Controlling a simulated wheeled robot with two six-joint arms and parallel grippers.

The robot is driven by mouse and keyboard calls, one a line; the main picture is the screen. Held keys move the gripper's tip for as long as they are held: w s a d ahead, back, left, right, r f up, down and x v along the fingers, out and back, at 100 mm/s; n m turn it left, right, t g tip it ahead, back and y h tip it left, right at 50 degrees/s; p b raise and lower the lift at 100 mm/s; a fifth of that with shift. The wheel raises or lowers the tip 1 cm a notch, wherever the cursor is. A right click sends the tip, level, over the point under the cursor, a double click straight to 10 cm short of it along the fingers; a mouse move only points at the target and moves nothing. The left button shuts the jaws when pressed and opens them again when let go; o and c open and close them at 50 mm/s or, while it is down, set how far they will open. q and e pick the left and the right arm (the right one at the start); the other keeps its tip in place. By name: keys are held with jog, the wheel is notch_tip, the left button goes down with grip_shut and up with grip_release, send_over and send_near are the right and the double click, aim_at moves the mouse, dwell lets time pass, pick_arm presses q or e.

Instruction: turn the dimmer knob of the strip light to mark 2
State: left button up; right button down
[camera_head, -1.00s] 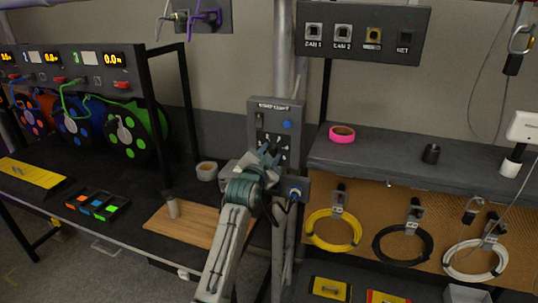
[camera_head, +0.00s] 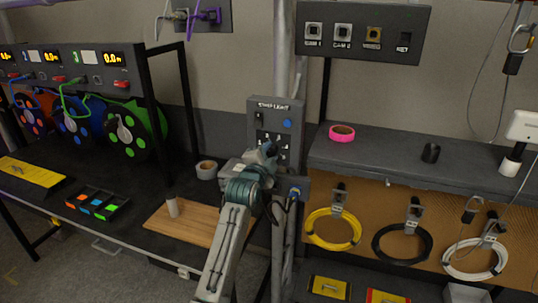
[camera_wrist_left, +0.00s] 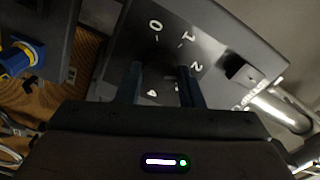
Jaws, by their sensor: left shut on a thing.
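The strip light control box (camera_head: 254,106) is a dark panel on the upright pole, with its label at the top. In the left wrist view the panel (camera_wrist_left: 205,25) shows white marks 0, 1 and 2 around a dial, and another mark, seemingly 4, low between the fingers. My left gripper (camera_head: 268,150) is at the dial on the panel front. In the wrist view its two fingers (camera_wrist_left: 161,88) reach the dial's middle and are shut on the dimmer knob, which is mostly hidden. The knob's pointer cannot be made out. My right gripper is not in view.
A blue button (camera_head: 287,123) sits on the box's upper right, and a rocker switch (camera_wrist_left: 243,73) is near its label. A small box with a blue connector (camera_head: 295,192) is just below right. A shelf with pink tape (camera_head: 342,133) stands to the right.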

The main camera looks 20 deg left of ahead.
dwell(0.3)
pick_arm(q)
jog(key=o, duration=1)
jog(key=s+b, duration=0.3)
jog(key=s, duration=0.7)
jog(key=shift+s+a+b, duration=0.2)
jog(key=shift+s+b, duration=0.15)
